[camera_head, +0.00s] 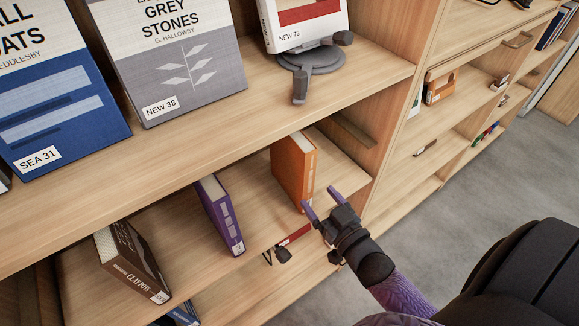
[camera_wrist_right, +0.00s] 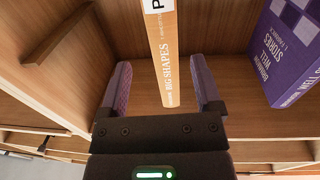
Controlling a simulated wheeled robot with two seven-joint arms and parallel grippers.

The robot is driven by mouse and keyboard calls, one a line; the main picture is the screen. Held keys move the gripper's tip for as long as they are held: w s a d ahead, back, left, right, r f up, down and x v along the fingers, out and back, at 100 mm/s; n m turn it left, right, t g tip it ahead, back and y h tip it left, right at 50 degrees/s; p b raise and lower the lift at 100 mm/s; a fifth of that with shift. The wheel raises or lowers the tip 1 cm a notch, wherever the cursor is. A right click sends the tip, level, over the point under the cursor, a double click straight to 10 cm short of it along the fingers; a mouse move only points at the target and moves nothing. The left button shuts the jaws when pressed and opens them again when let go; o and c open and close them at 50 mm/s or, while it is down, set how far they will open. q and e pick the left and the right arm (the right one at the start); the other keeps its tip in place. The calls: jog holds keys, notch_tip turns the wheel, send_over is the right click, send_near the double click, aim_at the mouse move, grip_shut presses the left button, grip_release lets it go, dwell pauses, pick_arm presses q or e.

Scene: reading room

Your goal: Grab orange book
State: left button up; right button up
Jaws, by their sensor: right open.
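The orange book (camera_head: 294,170) stands upright on the middle shelf in the head view, near the shelf's right side wall. In the right wrist view its orange spine (camera_wrist_right: 168,60) reads "BIG SHAPES" and lies between my finger lines. My right gripper (camera_head: 321,203) is open and empty, at the lower front edge of the orange book. In the right wrist view the two purple fingers of the gripper (camera_wrist_right: 162,85) stand apart on either side of the spine. My left gripper is not in view.
A purple book (camera_head: 220,213) stands to the left on the same shelf, and a dark brown book (camera_head: 132,262) farther left. A red item (camera_head: 295,236) lies near the shelf front. Above, a grey book (camera_head: 180,65) and a blue book (camera_head: 62,95) face out. Grey floor (camera_head: 500,150) is at right.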

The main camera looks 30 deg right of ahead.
aim_at(300, 176)
jog(key=w, duration=0.2)
jog(key=w+b, duration=0.1)
jog(key=w, duration=0.4)
jog(key=shift+w+a+r+b, duration=0.25)
jog(key=shift+w+r+b, duration=0.05)
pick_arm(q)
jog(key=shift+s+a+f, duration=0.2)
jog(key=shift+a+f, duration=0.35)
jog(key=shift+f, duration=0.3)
pick_arm(e)
jog(key=shift+s, duration=0.1)
grip_shut()
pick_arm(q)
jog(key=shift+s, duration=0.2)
